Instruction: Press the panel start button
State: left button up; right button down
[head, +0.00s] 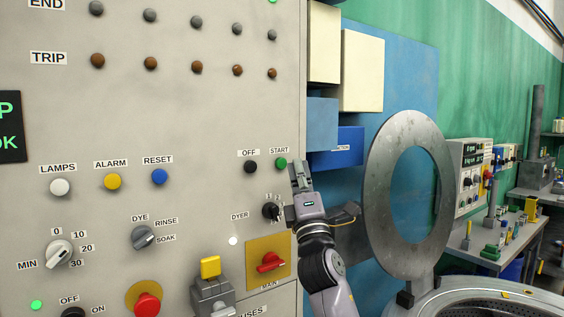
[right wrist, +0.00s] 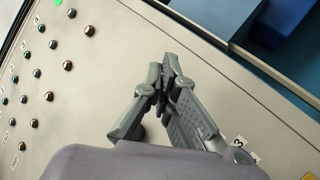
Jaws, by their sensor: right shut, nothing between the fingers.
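The green START button (head: 281,163) sits at the upper right of the beige control panel (head: 205,110), under its START label. The black OFF button (head: 250,167) is just left of it. My right gripper (head: 297,165) is shut and empty, its fingertips just right of the START button in the head view. I cannot tell whether they touch the panel. In the right wrist view the closed fingers (right wrist: 167,78) point toward the panel face, and the START button cannot be made out there. My left gripper is not in view.
Below START are a black dyer selector (head: 271,211) and a red main switch (head: 270,262) on a yellow plate. A red mushroom button (head: 147,304) is lower left. A round metal door (head: 377,200) stands open right of my arm. Blue boxes (head: 337,146) lie behind the panel edge.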

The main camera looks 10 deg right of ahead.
jog(key=s+p, duration=0.1)
jog(key=s, duration=0.1)
jog(key=s+d+p, duration=0.1)
jog(key=s, duration=0.1)
jog(key=shift+d, duration=0.15)
dwell(0.4)
